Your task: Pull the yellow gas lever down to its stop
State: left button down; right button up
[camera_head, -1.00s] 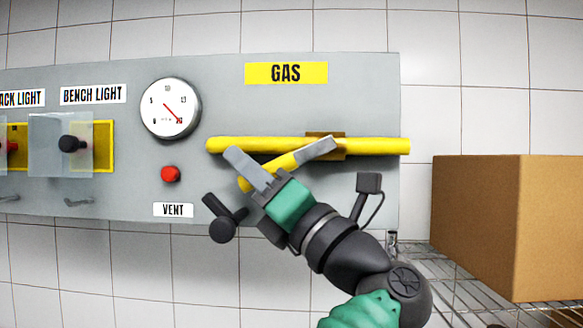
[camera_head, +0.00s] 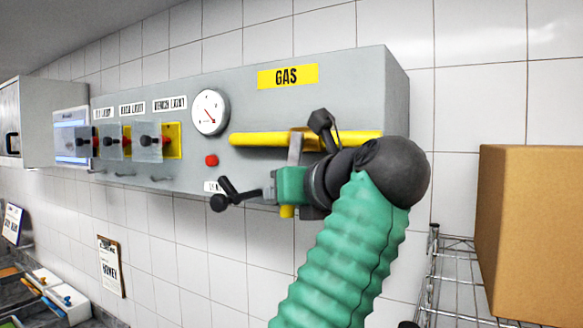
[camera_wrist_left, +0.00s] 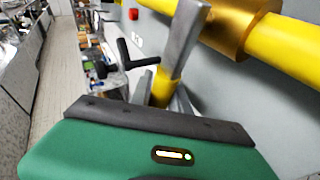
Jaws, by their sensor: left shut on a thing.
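The yellow gas lever (camera_head: 287,211) hangs steeply down from the yellow pipe (camera_head: 262,139) under the GAS sign (camera_head: 288,76). Its lower end shows just below my left gripper (camera_head: 287,180), and its upper part is hidden behind the gripper. In the left wrist view the lever (camera_wrist_left: 166,90) sits between the grey fingers of my left gripper (camera_wrist_left: 168,78), which is shut on it. The brass collar (camera_wrist_left: 236,24) on the pipe is above it. I cannot tell whether the lever touches a stop. My right gripper is not in view.
The grey panel (camera_head: 365,95) carries a round gauge (camera_head: 210,111), a red button (camera_head: 211,160) and several covered switches (camera_head: 148,141). A cardboard box (camera_head: 535,230) stands on a wire rack (camera_head: 455,270) at the right. A clipboard (camera_head: 110,266) hangs on the tiled wall.

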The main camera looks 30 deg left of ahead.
pick_arm(q)
jog(key=shift+d+f+n+g+h+p, duration=0.3)
jog(key=shift+d+f+n+h+p, duration=0.1)
jog(key=shift+d+f+h+p, duration=0.6)
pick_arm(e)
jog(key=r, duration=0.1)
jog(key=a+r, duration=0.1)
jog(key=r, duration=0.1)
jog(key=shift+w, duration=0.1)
pick_arm(q)
jog(key=shift+a+r, duration=0.1)
jog(key=shift+a, duration=0.05)
jog(key=c, duration=1.5)
grip_release()
jog(key=shift+o, duration=1.2)
jog(key=shift+w, duration=0.25)
jog(key=shift+r, duration=0.1)
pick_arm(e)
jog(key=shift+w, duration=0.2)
pick_arm(q)
jog(key=shift+s+r, duration=0.1)
jog(key=shift+r, duration=0.05)
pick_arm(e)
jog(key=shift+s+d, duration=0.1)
